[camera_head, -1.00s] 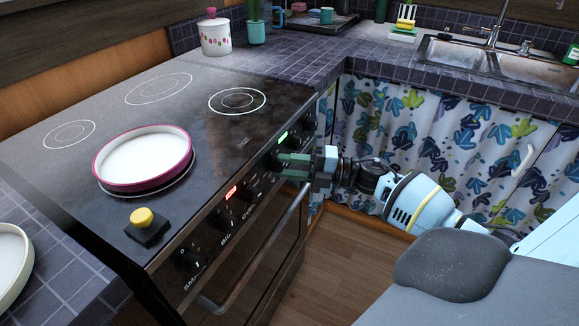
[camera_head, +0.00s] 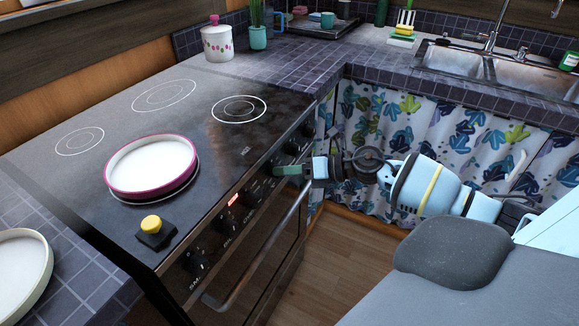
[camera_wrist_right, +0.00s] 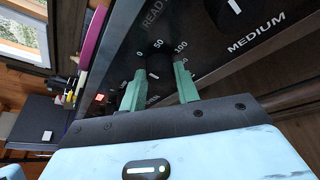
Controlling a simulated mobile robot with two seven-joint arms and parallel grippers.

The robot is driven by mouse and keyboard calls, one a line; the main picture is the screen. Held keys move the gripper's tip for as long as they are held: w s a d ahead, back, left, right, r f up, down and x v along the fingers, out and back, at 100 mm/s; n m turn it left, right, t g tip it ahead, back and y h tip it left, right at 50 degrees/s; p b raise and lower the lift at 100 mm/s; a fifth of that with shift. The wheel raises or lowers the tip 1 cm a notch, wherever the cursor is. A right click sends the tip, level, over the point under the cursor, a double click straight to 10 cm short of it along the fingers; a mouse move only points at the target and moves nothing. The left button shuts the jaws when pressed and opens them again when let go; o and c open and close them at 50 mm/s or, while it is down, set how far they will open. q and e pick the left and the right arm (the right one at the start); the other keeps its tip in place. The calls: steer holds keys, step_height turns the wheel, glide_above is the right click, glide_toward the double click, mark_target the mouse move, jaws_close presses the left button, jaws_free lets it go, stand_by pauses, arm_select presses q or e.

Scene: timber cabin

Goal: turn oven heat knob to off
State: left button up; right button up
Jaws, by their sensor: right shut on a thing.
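The oven's front panel carries a row of dark knobs, and my right gripper (camera_head: 280,170) is at one in the farther half of the row. In the right wrist view its green fingers (camera_wrist_right: 158,82) are closed around a dark knob (camera_wrist_right: 160,62) with 0, 50 and 100 printed beside it. The fingers cover part of this knob, and its exact setting is hard to read. A neighbouring knob (camera_wrist_right: 228,16) has the word MEDIUM near it. The nearer knobs (camera_head: 225,220) are free. My left gripper is not in view.
A white pan with a pink rim (camera_head: 152,166) and a yellow-topped timer (camera_head: 152,228) are on the black cooktop (camera_head: 205,150). A red display (camera_head: 233,199) glows on the panel. The oven handle (camera_head: 262,255) juts out below. A patterned curtain (camera_head: 440,125) hangs behind my arm.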

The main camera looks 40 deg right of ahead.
steer(key=shift+r+n+h+p, duration=0.15)
steer(key=shift+n+h+p, duration=0.15)
steer(key=shift+n+p, duration=0.2)
stand_by(0.3)
steer(key=o, duration=1)
steer(key=shift+b+v, duration=0.3)
steer(key=shift+v, duration=3.6)
